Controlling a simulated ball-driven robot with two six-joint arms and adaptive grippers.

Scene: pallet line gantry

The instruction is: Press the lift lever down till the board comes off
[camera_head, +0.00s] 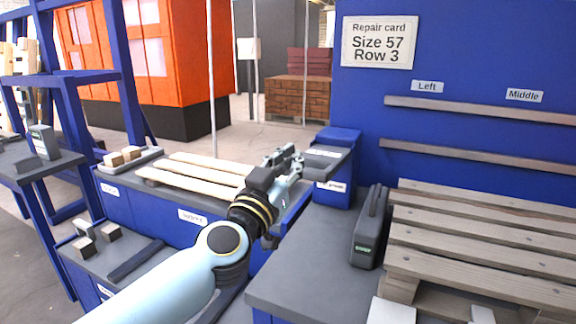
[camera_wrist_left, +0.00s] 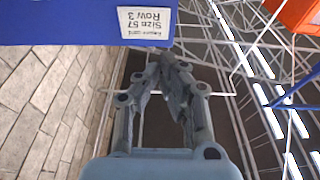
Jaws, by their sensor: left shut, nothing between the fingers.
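My left gripper (camera_head: 292,160) is shut and empty, in the middle of the head view. It is in front of or over the blue stand (camera_head: 337,185) with a grey top; I cannot tell whether they touch. In the left wrist view the gripper's fingers (camera_wrist_left: 172,62) come together with nothing between them. A wooden pallet (camera_head: 480,240) with several grey-brown boards lies at the right. I cannot pick out the lift lever for certain. My right gripper is not in view.
A grey upright case (camera_head: 370,230) stands beside the pallet. Pale boards (camera_head: 190,172) lie on the bench at the left. A dark bar (camera_head: 136,260) lies on the lower left surface. A repair card (camera_head: 379,42) reads Size 57, Row 3. The grey counter front (camera_head: 300,270) is clear.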

